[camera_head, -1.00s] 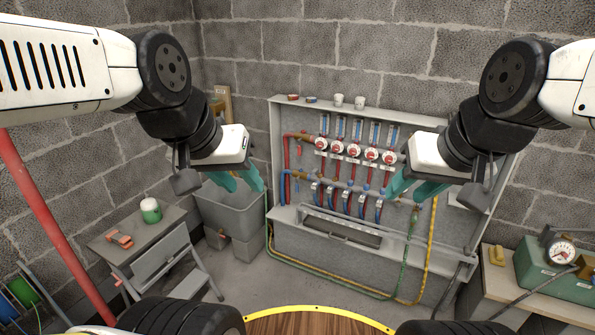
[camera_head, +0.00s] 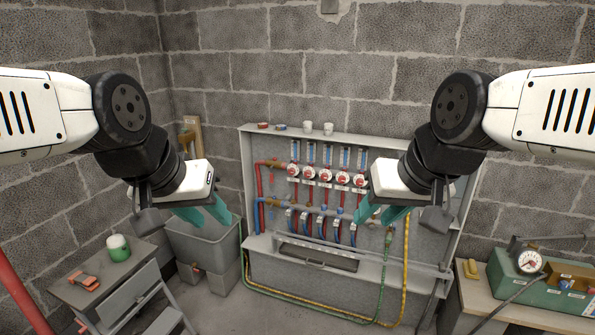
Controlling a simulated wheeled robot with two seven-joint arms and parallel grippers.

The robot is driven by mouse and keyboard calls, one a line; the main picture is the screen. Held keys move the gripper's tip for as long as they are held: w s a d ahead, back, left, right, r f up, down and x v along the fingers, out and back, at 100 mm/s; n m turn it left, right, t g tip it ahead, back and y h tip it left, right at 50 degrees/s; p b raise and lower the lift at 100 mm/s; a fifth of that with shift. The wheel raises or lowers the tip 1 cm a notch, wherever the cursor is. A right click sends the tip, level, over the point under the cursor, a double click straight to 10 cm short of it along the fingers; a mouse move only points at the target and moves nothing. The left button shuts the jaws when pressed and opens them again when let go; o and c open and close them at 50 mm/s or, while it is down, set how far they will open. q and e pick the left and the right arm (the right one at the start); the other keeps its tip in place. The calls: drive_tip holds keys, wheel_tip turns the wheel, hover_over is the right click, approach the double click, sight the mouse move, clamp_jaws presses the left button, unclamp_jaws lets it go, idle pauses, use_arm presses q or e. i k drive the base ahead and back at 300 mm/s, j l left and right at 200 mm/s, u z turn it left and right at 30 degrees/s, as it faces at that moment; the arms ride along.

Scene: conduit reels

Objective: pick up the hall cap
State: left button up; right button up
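The manifold in the grey wall cabinet (camera_head: 300,270) carries a row of round red-and-white caps (camera_head: 326,175). On the cabinet's top ledge stand a small red cap (camera_head: 263,125), a small blue cap (camera_head: 280,127) and two white ones, the left (camera_head: 307,127) and the right (camera_head: 328,128). No readable label tells which is the hall cap. My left gripper (camera_head: 213,220) has its teal fingers apart, empty, in front of the grey tub. My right gripper (camera_head: 371,221) has its teal fingers apart, empty, in front of the manifold's right side.
A grey tub (camera_head: 205,245) stands left of the cabinet. A small table (camera_head: 105,290) at lower left holds a green-and-white jar (camera_head: 118,248) and an orange object (camera_head: 84,282). At right, a bench (camera_head: 520,318) holds a green box (camera_head: 545,290) and a gauge (camera_head: 529,261). Yellow and green hoses loop below the cabinet.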

sight(307, 125)
drive_tip(key=i+j+u, duration=0.1)
drive_tip(key=i+j, duration=0.15)
drive_tip(key=i, duration=0.15)
drive_tip(key=i+j, duration=0.25)
drive_tip(key=i+j+u, duration=0.15)
drive_tip(key=i, duration=0.35)
drive_tip(key=i+j+u, duration=0.1)
drive_tip(key=i+j, duration=0.15)
drive_tip(key=i, duration=0.15)
